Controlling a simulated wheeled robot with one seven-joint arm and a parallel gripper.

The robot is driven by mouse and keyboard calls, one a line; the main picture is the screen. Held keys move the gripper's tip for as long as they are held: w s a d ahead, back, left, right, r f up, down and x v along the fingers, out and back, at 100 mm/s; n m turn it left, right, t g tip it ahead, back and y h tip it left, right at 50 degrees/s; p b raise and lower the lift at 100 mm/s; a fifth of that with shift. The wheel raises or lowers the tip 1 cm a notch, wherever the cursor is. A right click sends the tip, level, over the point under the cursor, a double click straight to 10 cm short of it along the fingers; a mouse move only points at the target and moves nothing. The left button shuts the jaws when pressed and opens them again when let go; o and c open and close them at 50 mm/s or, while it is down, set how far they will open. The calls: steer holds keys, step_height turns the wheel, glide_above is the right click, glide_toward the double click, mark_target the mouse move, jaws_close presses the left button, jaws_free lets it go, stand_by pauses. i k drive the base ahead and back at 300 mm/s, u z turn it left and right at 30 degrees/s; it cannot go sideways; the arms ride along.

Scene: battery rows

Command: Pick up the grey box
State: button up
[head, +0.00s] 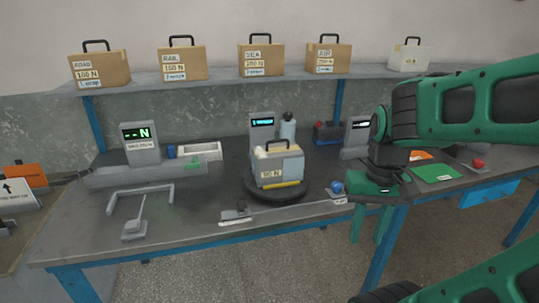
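A grey box (280,168) with a dark top handle and a white "N" label stands upright on a round black turntable (276,196) at the middle of the workbench. A yellow strip lies along its lower front. My green gripper (372,228) hangs fingers down at the bench's front edge, to the right of the grey box and apart from it. Its two fingers are spread with an empty gap between them. A paler, whitish box (409,58) with a handle stands at the right end of the shelf.
Several brown handled boxes (182,64) stand on the shelf (220,80) above. A display (262,123) and a bottle (288,127) stand behind the grey box. A scale with a display (140,140) is at left. A blue knob (336,187) sits right of the turntable.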

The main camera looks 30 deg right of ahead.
mark_target(281, 163)
steer(key=z, duration=0.4)
steer(key=i, duration=0.9)
steer(key=z, duration=0.55)
